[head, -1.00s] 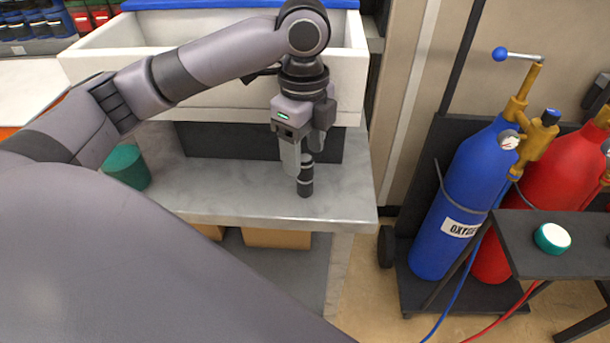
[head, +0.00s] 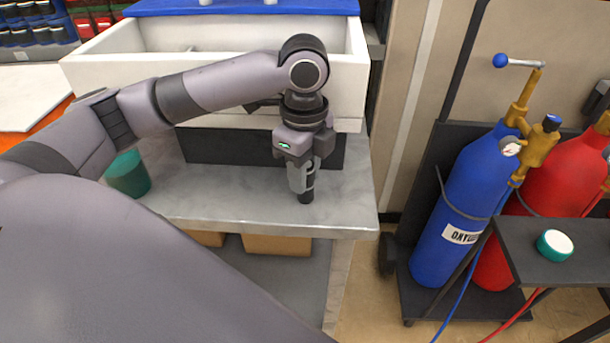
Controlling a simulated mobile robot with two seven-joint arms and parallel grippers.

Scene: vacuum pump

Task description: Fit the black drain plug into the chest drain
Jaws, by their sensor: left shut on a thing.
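The black drain plug (head: 306,197) stands upright on the grey shelf in front of the white chest. My left gripper (head: 304,184) points down over it and is shut on it; the fingers cover its upper part and only the lower end shows. The white chest (head: 220,95) stands open behind my arm, with its blue lid (head: 240,8) at the back. I cannot make out the chest drain; my left arm covers part of the chest's front. My right gripper is not in view.
A green cup (head: 128,175) stands on the grey shelf (head: 225,200) to the left. Blue (head: 455,215) and red (head: 555,165) gas cylinders stand on a cart at right. A dark side table (head: 555,268) holds a green-and-white roll (head: 555,244). The shelf between cup and plug is clear.

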